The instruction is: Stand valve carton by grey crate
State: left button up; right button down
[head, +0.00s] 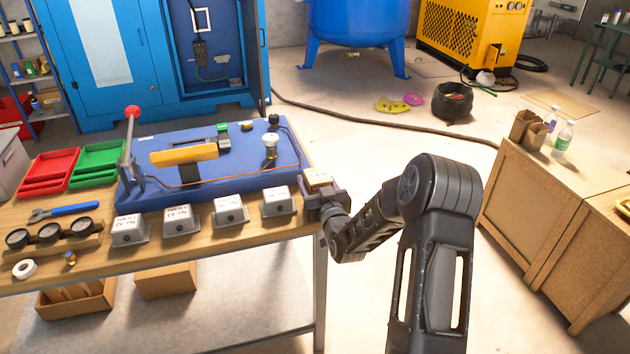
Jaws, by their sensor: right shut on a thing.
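My right gripper (320,195) is at the right end of the workbench, shut on a small tan carton with a pale label, probably the valve carton (318,176). The gripper and arm hide part of it. I cannot tell whether it touches the bench. A light grey crate (10,168) stands at the far left edge of the bench, partly cut off by the picture edge. My left gripper is not in view.
Between them on the workbench (255,230) are a blue panel (230,170) with an upright red-knobbed lever (130,135), several grey labelled boxes (180,220), red (50,172) and green (100,157) trays, and gauges (48,233). A wooden cabinet (545,210) stands right.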

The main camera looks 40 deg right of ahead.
jog(key=shift+f, duration=0.1)
jog(key=shift+c, duration=2.4)
grip_release()
jog(key=shift+r, duration=0.25)
jog(key=b+v, duration=0.1)
jog(key=v, duration=1.1)
jog(key=shift+b, duration=0.4)
jog(key=shift+f, duration=0.1)
